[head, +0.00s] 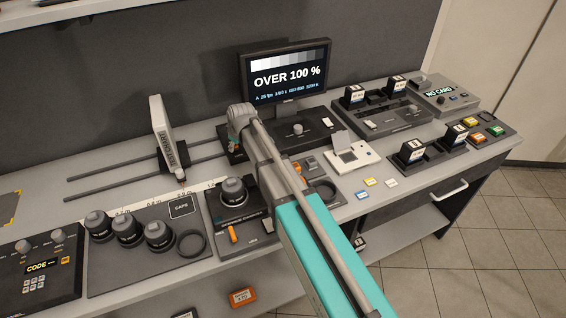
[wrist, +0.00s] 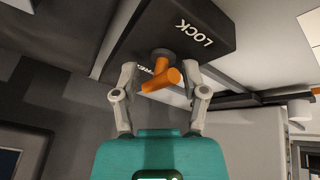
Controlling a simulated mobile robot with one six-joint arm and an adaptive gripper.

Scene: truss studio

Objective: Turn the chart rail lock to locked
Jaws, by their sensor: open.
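The chart rail lock is a dark block (wrist: 170,38) in the wrist view, with white LOCK lettering and a second, partly covered word. Its orange handle (wrist: 158,82) sits on a round dark hub. My gripper (wrist: 159,72) is open, with one finger on each side of the orange handle. I cannot tell whether either finger touches it. In the head view my gripper (head: 240,118) is over the right end of the two chart rails (head: 110,173), and it and my arm hide most of the lock.
A white chart board (head: 158,130) stands on the rails to the left. A monitor (head: 285,72) reading OVER 100 % is behind and right of my gripper. Lenses (head: 128,230) and control boxes crowd the bench's front. A white printer-like device (head: 350,155) stands to the right.

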